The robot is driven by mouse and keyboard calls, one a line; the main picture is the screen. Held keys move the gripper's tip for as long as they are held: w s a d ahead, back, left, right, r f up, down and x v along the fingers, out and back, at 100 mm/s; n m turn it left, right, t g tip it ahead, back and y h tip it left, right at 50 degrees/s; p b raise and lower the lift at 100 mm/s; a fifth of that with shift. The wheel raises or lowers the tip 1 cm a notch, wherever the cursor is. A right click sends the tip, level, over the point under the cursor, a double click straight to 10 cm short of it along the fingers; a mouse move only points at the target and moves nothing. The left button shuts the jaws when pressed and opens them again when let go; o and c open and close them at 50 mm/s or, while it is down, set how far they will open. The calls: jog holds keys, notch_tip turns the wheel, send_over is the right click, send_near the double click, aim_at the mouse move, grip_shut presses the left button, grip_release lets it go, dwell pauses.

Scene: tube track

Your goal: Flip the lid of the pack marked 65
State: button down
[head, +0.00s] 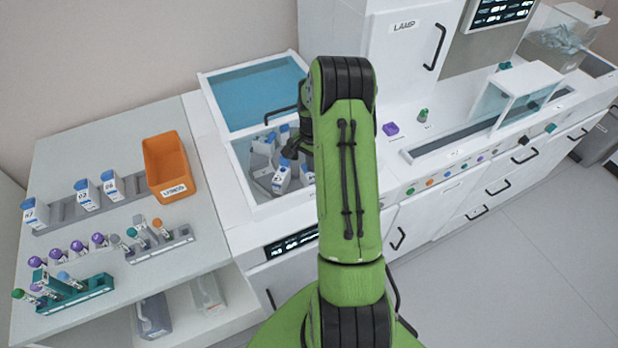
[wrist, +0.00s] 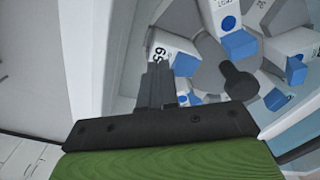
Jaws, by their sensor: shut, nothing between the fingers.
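The pack marked 65 (wrist: 170,45) is a white carton with a blue end (wrist: 186,64), in the wrist view just beyond my fingertips. It lies tilted in the open chest (head: 243,172) among other packs. My gripper (wrist: 158,72) is shut and empty, its fingers pointing at the 65 face and covering part of it. I cannot tell if the fingertips touch it or whether its lid is open. In the head view my gripper (head: 291,152) reaches down into the chest, and the numbers there are too small to read.
Several other white packs with blue ends (wrist: 240,43) crowd the chest around a dark round knob (wrist: 240,83). The chest's blue glass lid (head: 258,95) stands open behind. An orange bin (head: 170,165), a rack of packs (head: 75,208) and tube racks (head: 75,292) stand on the left bench.

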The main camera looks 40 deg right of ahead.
aim_at(313, 177)
jog(key=shift+f+b, duration=1.4)
jog(key=shift+f, duration=0.45)
jog(key=shift+r, duration=0.2)
jog(key=shift+r+p, duration=0.3)
jog(key=shift+r, duration=0.1)
jog(key=shift+w, duration=0.3)
